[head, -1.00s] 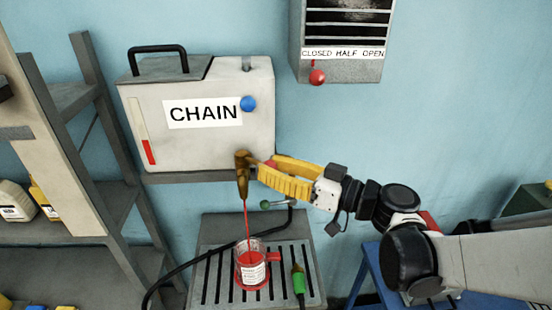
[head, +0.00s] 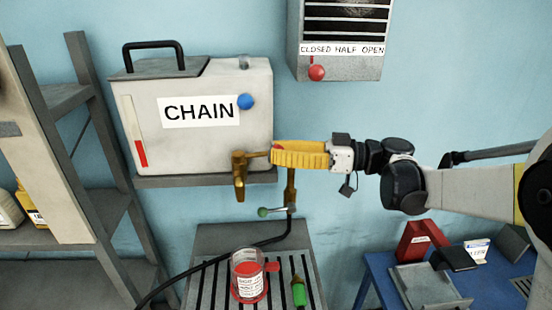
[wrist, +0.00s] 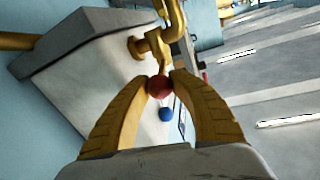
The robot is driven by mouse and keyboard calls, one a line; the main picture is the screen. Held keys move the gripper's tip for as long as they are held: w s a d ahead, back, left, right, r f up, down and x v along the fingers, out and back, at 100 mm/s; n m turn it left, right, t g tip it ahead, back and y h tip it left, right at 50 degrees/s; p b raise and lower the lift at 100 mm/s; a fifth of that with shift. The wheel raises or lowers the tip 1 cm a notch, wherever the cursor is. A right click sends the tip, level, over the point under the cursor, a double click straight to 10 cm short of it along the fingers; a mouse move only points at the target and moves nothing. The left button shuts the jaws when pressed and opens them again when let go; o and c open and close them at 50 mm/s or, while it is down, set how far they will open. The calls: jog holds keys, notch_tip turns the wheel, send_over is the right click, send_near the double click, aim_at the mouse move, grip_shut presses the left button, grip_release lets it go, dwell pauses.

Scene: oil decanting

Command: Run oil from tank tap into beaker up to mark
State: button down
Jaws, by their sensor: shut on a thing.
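The grey tank labelled CHAIN (head: 192,138) stands on a wall shelf, with a red level strip low in its gauge. Its brass tap (head: 239,175) points down, and no stream shows below it. The beaker (head: 249,282) stands upright on the slotted tray under the tap, holding red oil; its mark is too small to read. My yellow gripper (head: 274,153) is beside the tap, level with it. In the wrist view, its fingertips (wrist: 158,84) are shut on the red ball knob (wrist: 158,90) of the tap handle, mostly hidden in the head view.
A green-ended lever (head: 264,211) sits on a brass pipe below my gripper. A green-handled tool (head: 298,290) lies on the tray right of the beaker. A blue knob (head: 246,102) is on the tank. A vent box with a red knob (head: 317,73) hangs above. A blue table stands right.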

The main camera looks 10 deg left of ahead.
jog(key=shift+w+r, duration=0.1)
jog(key=shift+w, duration=0.2)
jog(key=c, duration=1.4)
grip_release()
jog(key=o, duration=0.3)
jog(key=shift+w+d, duration=0.15)
jog(key=shift+d, duration=0.15)
jog(key=shift+a, duration=0.15)
jog(key=d, duration=1.2)
jog(key=shift+w, duration=0.15)
